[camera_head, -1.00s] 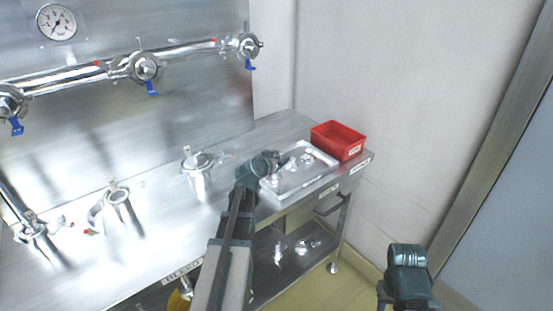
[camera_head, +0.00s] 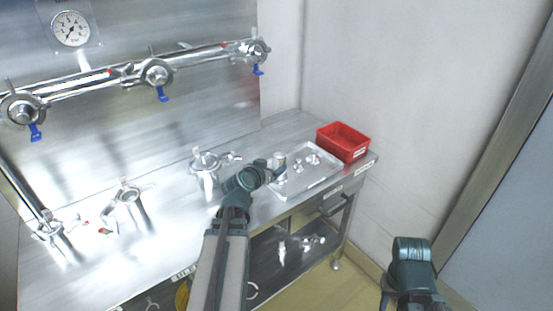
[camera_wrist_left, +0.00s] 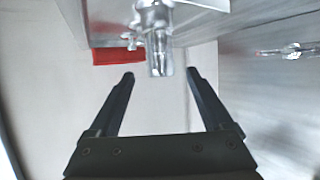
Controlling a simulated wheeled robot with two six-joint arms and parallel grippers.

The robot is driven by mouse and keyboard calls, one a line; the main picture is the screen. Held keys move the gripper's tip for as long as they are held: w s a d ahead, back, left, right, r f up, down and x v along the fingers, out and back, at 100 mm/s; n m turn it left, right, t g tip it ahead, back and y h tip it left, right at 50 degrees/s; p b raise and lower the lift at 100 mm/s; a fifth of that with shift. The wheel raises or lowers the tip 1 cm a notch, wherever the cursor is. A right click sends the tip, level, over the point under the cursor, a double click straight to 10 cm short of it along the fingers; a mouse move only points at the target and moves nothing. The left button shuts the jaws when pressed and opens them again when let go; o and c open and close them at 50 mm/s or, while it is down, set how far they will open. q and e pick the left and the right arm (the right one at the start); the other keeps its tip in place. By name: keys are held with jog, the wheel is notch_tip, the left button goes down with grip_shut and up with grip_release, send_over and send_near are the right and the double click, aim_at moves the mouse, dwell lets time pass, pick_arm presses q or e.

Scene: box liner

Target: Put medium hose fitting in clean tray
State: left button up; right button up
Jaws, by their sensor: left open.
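A pale metal tray (camera_head: 318,181) lies near the right end of the steel bench and holds several shiny metal fittings. The upright fitting (camera_head: 280,160) at its left end is the tallest; I cannot tell for sure that it is the medium hose fitting. My left gripper (camera_head: 271,174) is beside the tray's left end, its jaws partly hidden by my wrist. In the left wrist view, my left gripper (camera_wrist_left: 159,75) is open and empty, with a shiny cylindrical fitting (camera_wrist_left: 159,58) just beyond and between the fingertips. My right arm shows at lower right, but its jaws are not visible.
A red bin (camera_head: 343,142) stands behind and right of the tray. A lidded metal vessel (camera_head: 206,172) and clamp pieces (camera_head: 128,195) stand on the bench to the left. A pipe with blue-handled valves (camera_head: 158,75) runs along the wall. More metal parts lie on the lower shelf.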

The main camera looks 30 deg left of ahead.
pick_arm(q)
jog(key=shift+s+r, duration=0.25)
jog(key=shift+s, duration=0.4)
jog(key=shift+d, duration=0.1)
jog(key=s+d+f+m+g+h, duration=0.1)
jog(key=d+f+m+g+h, duration=0.2)
jog(key=d, duration=0.8)
jog(key=s+d+f+m+g+h, duration=0.1)
jog(key=d+f+g+h, duration=0.15)
jog(key=d+f, duration=0.6)
jog(key=s+d+f+m+g+y, duration=0.1)
jog(key=s+d+g+y, duration=0.4)
jog(key=s+d, duration=1)
jog(key=f+g, duration=0.1)
jog(key=g, duration=0.2)
jog(key=shift+s+d, duration=0.15)
jog(key=shift+s, duration=0.25)
